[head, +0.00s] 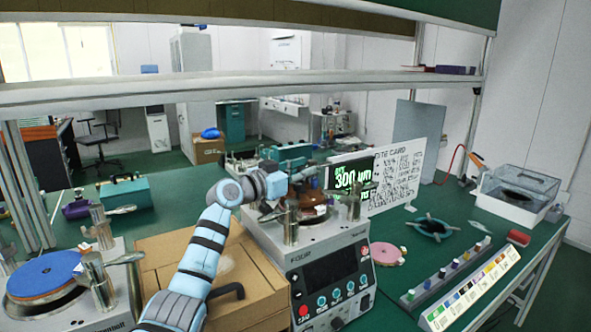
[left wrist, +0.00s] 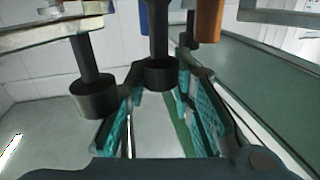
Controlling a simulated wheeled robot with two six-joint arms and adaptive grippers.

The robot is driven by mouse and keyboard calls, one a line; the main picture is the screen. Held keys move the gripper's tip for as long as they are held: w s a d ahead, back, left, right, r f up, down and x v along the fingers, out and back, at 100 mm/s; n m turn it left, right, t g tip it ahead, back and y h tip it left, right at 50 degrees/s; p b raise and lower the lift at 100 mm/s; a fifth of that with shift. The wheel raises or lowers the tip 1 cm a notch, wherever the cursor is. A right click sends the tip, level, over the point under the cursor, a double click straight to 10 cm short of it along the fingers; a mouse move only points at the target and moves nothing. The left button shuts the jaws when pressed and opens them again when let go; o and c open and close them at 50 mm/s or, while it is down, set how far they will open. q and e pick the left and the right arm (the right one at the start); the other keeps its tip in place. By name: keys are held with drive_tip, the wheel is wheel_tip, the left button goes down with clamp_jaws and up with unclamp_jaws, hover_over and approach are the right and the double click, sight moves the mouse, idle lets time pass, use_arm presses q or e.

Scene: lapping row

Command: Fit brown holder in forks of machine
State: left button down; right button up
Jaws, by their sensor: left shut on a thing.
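The brown holder (head: 312,198) shows in the head view as a round brown piece over the plate of the middle machine (head: 330,270), between its upright metal fork posts (head: 290,228). My left gripper (head: 297,180) is shut on the top of the holder, reaching in from the left. In the left wrist view, teal finger pads (left wrist: 160,118) flank a dark cylindrical part, and an orange-brown piece (left wrist: 208,20) shows at the top. My gripper hides part of the holder, so I cannot tell whether it touches the plate or the forks. My right gripper is not in view.
Another machine with a blue disc (head: 45,275) stands at the left. A cardboard box (head: 170,250) lies between the machines. A white card (head: 400,175) stands behind.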

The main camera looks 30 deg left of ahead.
use_arm(q)
drive_tip(key=shift+w+d+f, duration=0.1)
drive_tip(key=shift+d+f, duration=0.05)
drive_tip(key=shift+f, duration=0.2)
drive_tip(key=shift+d+r, duration=0.1)
drive_tip(key=shift+r, duration=0.1)
idle(0.9)
